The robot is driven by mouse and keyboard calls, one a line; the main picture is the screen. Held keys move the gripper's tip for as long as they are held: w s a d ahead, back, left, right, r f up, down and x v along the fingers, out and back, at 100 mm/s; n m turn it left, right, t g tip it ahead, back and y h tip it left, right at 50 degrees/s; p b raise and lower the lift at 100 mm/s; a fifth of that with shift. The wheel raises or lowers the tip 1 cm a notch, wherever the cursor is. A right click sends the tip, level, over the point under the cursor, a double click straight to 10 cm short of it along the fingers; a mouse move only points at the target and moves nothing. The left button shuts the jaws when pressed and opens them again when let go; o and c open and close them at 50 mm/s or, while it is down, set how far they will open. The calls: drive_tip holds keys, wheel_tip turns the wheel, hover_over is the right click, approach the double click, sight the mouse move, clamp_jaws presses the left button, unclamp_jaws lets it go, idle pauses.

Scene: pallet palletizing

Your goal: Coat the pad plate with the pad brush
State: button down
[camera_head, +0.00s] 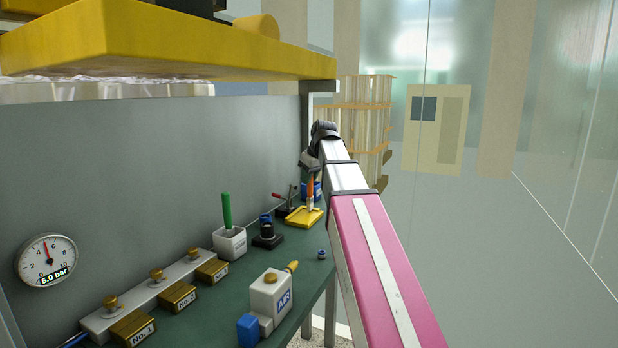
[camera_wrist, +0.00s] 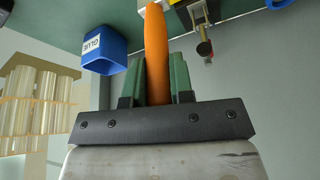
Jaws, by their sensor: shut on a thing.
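The pad brush, with an orange handle (camera_wrist: 156,50), stands between the two green fingers of my gripper (camera_wrist: 154,80) in the wrist view. My gripper is shut on it. In the head view the brush's orange handle (camera_head: 310,190) shows below my wrist, above the far end of the bench. A yellow plate (camera_head: 303,217), which looks like the pad plate, lies on the bench just below the brush. The bristle end is hidden, so I cannot tell whether it touches the plate. A blue cup labelled GLUE (camera_wrist: 104,50) stands beside the brush in the wrist view.
The green bench (camera_head: 215,300) holds a white cup with a green handle (camera_head: 229,242), a white AIR block (camera_head: 270,297), brass blocks and a red-handled clamp (camera_head: 283,200). A yellow shelf (camera_head: 180,45) overhangs the bench. Open floor lies to the right.

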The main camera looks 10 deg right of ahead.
drive_tip(key=shift+s+a, duration=0.1)
drive_tip(key=s+a, duration=0.4)
drive_tip(key=s, duration=0.2)
drive_tip(key=shift+a+f, duration=0.2)
drive_tip(key=shift+f, duration=0.05)
idle(0.7)
drive_tip(key=shift+w+d, duration=0.75)
drive_tip(key=shift+w, duration=0.3)
drive_tip(key=shift+w+d, duration=0.8)
drive_tip(key=shift+w, duration=0.25)
drive_tip(key=shift+w+d, duration=0.75)
drive_tip(key=shift+w, duration=0.3)
drive_tip(key=shift+r, duration=0.1)
